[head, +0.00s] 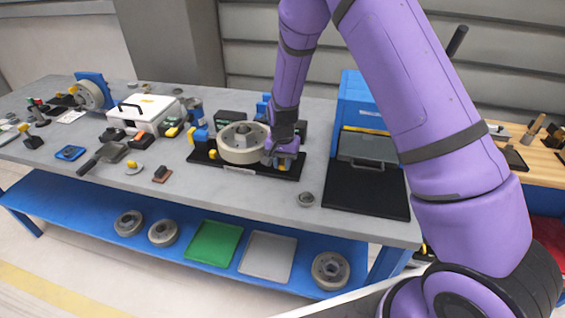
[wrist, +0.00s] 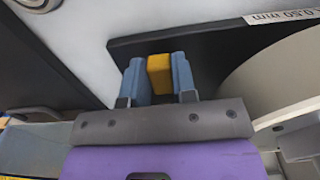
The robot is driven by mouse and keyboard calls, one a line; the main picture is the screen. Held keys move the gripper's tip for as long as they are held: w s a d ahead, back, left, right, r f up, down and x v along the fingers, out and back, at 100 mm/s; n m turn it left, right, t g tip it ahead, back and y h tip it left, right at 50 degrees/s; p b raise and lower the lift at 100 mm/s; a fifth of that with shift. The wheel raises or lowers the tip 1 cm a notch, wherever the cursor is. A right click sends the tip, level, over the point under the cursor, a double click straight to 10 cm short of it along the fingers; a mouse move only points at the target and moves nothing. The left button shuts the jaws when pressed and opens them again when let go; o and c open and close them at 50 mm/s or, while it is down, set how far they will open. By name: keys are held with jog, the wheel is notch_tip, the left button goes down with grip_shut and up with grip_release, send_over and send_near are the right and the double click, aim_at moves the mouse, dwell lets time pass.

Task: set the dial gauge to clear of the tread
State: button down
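A pale wheel (head: 243,143) with a grey hub lies on a black base plate (head: 215,162) on the bench. My gripper (head: 283,162) reaches down at the wheel's right side. In the wrist view, my gripper's two blue-grey fingers (wrist: 159,78) stand close against both sides of a yellow block (wrist: 159,75), with no clear gap. The wheel's pale edge (wrist: 275,75) is to the right of the fingers, apart from them. A blue and yellow piece (head: 200,132) stands at the wheel's left. I cannot make out a dial face; my gripper hides part of the fixture.
A black tray (head: 366,190) and blue cabinet (head: 350,105) stand to the right. A small grey round part (head: 306,199) lies in front. A white case (head: 145,112) and tools are at left.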

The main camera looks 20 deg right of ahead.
jog(key=shift+s+d, duration=0.4)
jog(key=shift+d, duration=0.35)
jog(key=shift+s+d, duration=0.4)
jog(key=shift+d, duration=0.35)
jog(key=c, duration=0.9)
grip_release()
jog(key=shift+s+d, duration=0.1)
jog(key=shift+r, duration=0.1)
notch_tip(320, 180, up, 11)
jog(key=shift+f, duration=0.2)
